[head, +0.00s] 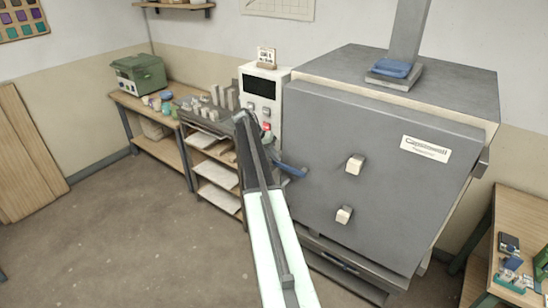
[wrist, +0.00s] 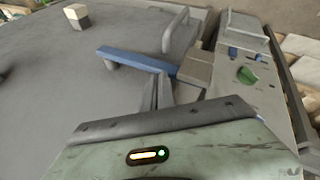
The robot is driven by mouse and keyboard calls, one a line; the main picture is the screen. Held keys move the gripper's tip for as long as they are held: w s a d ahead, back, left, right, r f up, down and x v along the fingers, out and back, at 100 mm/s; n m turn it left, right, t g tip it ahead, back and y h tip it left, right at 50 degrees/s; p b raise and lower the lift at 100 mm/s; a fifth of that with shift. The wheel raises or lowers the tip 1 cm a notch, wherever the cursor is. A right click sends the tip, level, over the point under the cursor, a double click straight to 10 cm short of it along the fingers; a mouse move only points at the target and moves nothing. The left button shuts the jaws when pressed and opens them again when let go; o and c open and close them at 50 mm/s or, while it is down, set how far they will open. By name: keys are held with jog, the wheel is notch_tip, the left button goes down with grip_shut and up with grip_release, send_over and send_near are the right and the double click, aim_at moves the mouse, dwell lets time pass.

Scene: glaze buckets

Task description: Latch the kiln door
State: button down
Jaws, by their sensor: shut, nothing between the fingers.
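The kiln (head: 420,85) is a large grey box with a broad grey door (head: 390,190) on its front, carrying two pale plugs. The door lies across the front; I cannot tell whether it is flush. The blue latch handle (head: 293,170) sticks out at the door's left edge, partly behind my arm. In the wrist view the handle (wrist: 140,61) is a roughly level bar whose right end meets a grey-brown block (wrist: 196,70). My gripper (wrist: 163,92) is shut and empty, just on the near side of the handle; contact cannot be told. In the head view my arm hides its fingertips.
A white control box (head: 262,90) with buttons stands left of the kiln. A shelf unit (head: 210,150) with pale slabs is farther left, then a bench with a green machine (head: 139,74). A wooden table (head: 520,225) stands at right. The floor (head: 130,230) at left is clear.

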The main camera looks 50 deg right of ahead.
jog(key=w+a+r+p, duration=0.5)
jog(key=w+r+p, duration=0.1)
jog(key=w+r, duration=0.1)
jog(key=shift+w+a+r+p, duration=0.15)
jog(key=shift+w+p, duration=0.25)
